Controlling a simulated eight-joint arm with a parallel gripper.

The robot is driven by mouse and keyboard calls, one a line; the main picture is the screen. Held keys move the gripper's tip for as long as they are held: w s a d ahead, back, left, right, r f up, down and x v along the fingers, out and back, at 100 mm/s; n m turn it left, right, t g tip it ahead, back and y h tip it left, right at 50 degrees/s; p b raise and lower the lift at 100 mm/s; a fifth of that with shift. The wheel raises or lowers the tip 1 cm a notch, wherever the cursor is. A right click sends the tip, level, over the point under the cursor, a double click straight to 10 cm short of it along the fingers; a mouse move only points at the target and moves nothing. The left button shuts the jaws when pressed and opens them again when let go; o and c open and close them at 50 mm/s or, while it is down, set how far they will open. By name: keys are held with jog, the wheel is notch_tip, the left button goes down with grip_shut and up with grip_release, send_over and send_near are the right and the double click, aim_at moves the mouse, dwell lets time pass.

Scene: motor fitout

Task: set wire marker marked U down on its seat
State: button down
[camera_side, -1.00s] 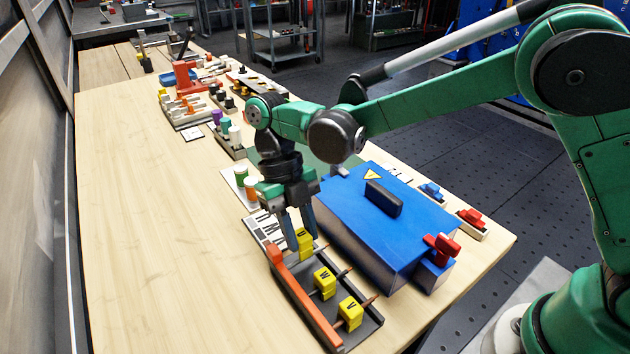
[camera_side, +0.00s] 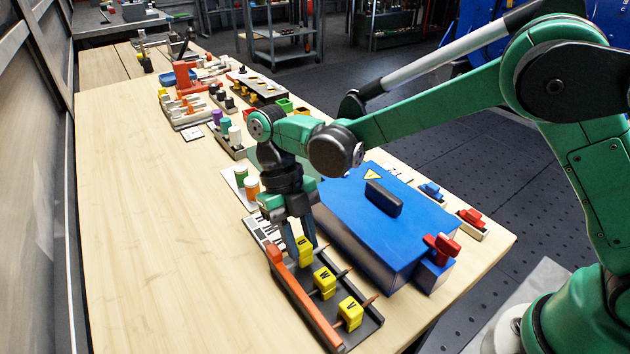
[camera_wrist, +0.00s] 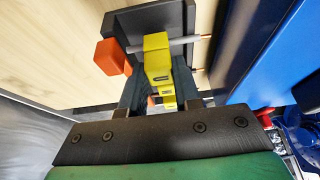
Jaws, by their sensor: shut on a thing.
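The yellow wire marker marked U (camera_side: 305,250) is between the fingers of my gripper (camera_side: 303,240) at the far end of the dark tray (camera_side: 326,343). My gripper is shut on it, with the fingers pointing down. In the wrist view the yellow marker (camera_wrist: 157,55) shows between the fingers, with a grey rod beside it. I cannot tell whether the marker touches its seat. Two more yellow markers, marked W (camera_side: 325,282) and V (camera_side: 349,313), sit in the tray on copper-tipped rods.
An orange bar (camera_side: 303,298) runs along the tray's left side. A blue box with a black handle (camera_side: 384,198) stands close on the right. The table's left side (camera_side: 160,240) is clear.

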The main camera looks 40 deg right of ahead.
aim_at(299, 239)
jog(key=shift+f, duration=0.65)
jog(key=c, duration=0.5)
grip_release()
jog(key=shift+c, duration=0.2)
jog(key=shift+v, duration=2.8)
